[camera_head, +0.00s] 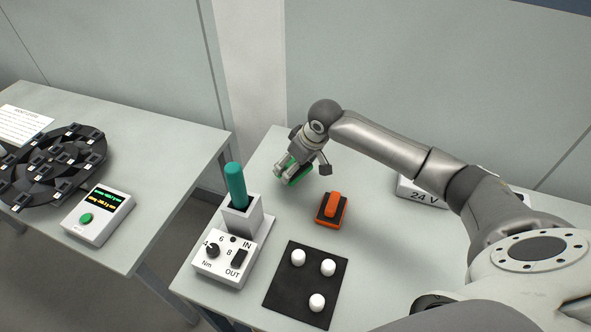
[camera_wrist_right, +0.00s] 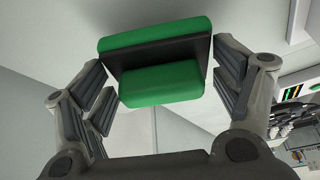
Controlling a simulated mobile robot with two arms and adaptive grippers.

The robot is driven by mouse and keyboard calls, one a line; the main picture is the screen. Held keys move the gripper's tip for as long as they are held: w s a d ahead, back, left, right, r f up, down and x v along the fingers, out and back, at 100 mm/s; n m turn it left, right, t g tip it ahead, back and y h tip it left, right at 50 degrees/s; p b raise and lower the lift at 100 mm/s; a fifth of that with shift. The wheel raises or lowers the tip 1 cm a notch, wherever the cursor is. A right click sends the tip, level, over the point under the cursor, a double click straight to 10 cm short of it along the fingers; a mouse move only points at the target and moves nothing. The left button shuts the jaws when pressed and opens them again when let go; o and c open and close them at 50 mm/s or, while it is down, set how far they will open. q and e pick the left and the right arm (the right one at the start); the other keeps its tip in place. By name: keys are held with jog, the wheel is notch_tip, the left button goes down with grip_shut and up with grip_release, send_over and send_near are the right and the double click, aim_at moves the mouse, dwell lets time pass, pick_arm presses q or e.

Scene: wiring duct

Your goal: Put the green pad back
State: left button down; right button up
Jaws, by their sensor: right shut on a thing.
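The green pad (camera_wrist_right: 160,60) has two green blocks with a black plate between them. In the right wrist view it sits between the fingers of my right gripper (camera_wrist_right: 160,85), which is shut on it. In the head view my right gripper (camera_head: 290,172) holds the green pad (camera_head: 299,176), mostly hidden by the fingers, near the far part of the right table. It appears to be above the tabletop, behind and left of the orange pad. My left gripper is not in view.
A torque box (camera_head: 228,262) and a holder (camera_head: 242,217) with a teal tool (camera_head: 235,184) stand left. A black mat (camera_head: 283,295) bears three white knobs. A 24 V box (camera_head: 415,192) is behind my arm.

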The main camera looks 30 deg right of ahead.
notch_tip(320, 180, down, 3)
jog(key=shift+w+f, duration=0.1)
jog(key=shift+f, duration=0.2)
jog(key=o, duration=0.9)
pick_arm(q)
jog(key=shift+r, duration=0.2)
pick_arm(e)
jog(key=shift+d+r, duration=0.1)
jog(key=shift+r, duration=0.4)
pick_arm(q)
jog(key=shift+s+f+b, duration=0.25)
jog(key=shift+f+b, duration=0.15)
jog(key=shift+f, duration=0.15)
pick_arm(e)
jog(key=v, duration=1.1)
